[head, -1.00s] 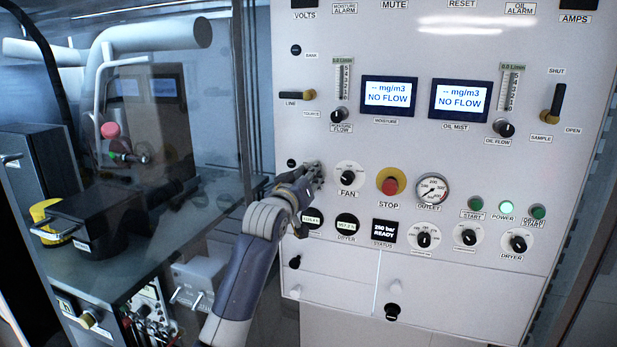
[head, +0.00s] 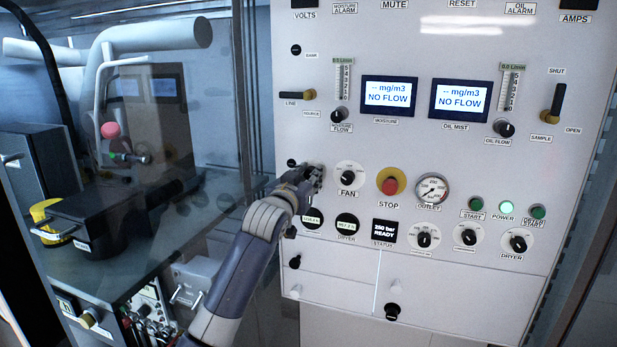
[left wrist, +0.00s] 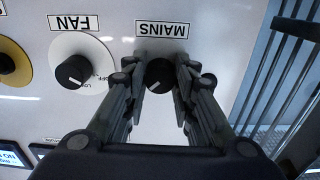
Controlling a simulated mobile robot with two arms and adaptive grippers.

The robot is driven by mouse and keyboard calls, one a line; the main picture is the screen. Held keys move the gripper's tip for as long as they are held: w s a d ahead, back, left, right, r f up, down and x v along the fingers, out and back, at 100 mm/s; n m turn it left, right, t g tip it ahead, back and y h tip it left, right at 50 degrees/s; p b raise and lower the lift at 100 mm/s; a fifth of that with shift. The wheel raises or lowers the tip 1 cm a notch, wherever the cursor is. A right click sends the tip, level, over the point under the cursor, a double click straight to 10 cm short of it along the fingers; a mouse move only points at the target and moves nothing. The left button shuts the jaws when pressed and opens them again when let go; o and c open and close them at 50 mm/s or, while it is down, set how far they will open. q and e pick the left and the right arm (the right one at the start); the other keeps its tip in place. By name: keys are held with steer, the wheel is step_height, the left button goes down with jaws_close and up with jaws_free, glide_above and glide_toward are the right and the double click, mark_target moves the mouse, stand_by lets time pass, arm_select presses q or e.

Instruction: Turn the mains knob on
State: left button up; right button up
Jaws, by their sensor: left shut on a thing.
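The mains knob (left wrist: 158,76) is round and black with a pale pointer line, under a label reading MAINS (left wrist: 162,29) that appears upside down in the left wrist view. My left gripper (left wrist: 162,72) has one finger on each side of the knob and is shut on it. In the head view my left gripper (head: 315,176) is against the white panel, left of the fan knob, and it hides the mains knob. My right gripper is in neither view.
The fan knob (head: 348,178) sits close to the right of my left gripper, then the red stop button (head: 390,186) on its yellow disc. Dryer and status displays (head: 384,232) lie below. A glass-fronted compartment stands left of the panel.

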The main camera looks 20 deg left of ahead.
arm_select(q)
steer(key=o, duration=1.1)
steer(key=shift+s, duration=0.1)
steer(key=s, duration=1.1)
steer(key=shift+s+a, duration=0.2)
steer(key=shift+s, duration=0.2)
steer(key=shift+f, duration=0.15)
